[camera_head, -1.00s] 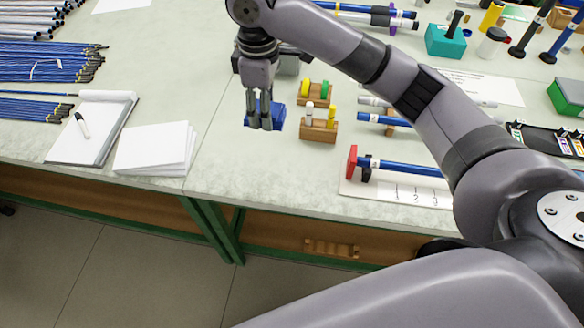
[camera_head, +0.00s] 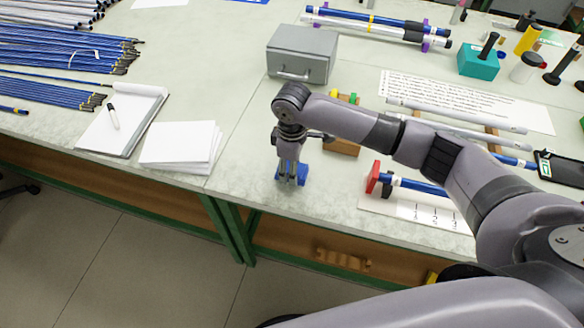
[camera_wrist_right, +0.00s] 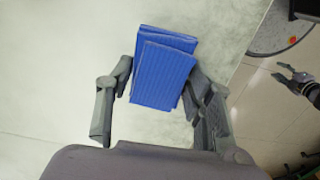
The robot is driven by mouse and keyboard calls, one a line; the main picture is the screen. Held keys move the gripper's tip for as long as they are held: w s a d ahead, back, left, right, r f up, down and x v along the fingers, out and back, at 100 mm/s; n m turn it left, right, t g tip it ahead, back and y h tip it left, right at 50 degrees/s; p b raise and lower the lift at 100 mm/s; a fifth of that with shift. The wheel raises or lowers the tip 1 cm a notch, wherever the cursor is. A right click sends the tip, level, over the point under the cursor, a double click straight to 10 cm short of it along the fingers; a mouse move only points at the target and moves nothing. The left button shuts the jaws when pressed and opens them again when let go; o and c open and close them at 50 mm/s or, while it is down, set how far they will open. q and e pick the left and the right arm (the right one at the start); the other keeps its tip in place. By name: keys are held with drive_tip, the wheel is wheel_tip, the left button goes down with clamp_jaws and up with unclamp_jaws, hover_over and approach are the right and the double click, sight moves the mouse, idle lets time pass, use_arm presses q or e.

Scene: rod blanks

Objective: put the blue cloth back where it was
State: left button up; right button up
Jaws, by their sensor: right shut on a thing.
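The blue cloth (camera_head: 302,172) is a small folded ribbed pad near the front of the table, left of the wooden block. My right gripper (camera_head: 289,180) points down and is shut on the cloth. In the right wrist view the folded cloth (camera_wrist_right: 163,72) lies between the two fingers of the right gripper (camera_wrist_right: 160,105). I cannot tell whether the cloth touches the tabletop. My left gripper (camera_wrist_right: 282,72) shows small at the right of the wrist view, over the floor, its fingers apart; it is outside the head view.
A grey box (camera_head: 303,52) stands behind my right gripper. A wooden block (camera_head: 344,143), partly hidden by my arm, and a red-ended fixture (camera_head: 373,177) are to the right. White paper (camera_head: 178,146) and a notepad (camera_head: 122,122) lie left. Bare tabletop surrounds the cloth.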

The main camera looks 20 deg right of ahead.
drive_tip(key=shift+f, duration=0.75)
drive_tip(key=shift+f, duration=0.15)
drive_tip(key=o, duration=1)
wheel_tip(320, 180, up, 12)
drive_tip(key=shift+r+b, duration=0.2)
drive_tip(key=shift+b, duration=0.4)
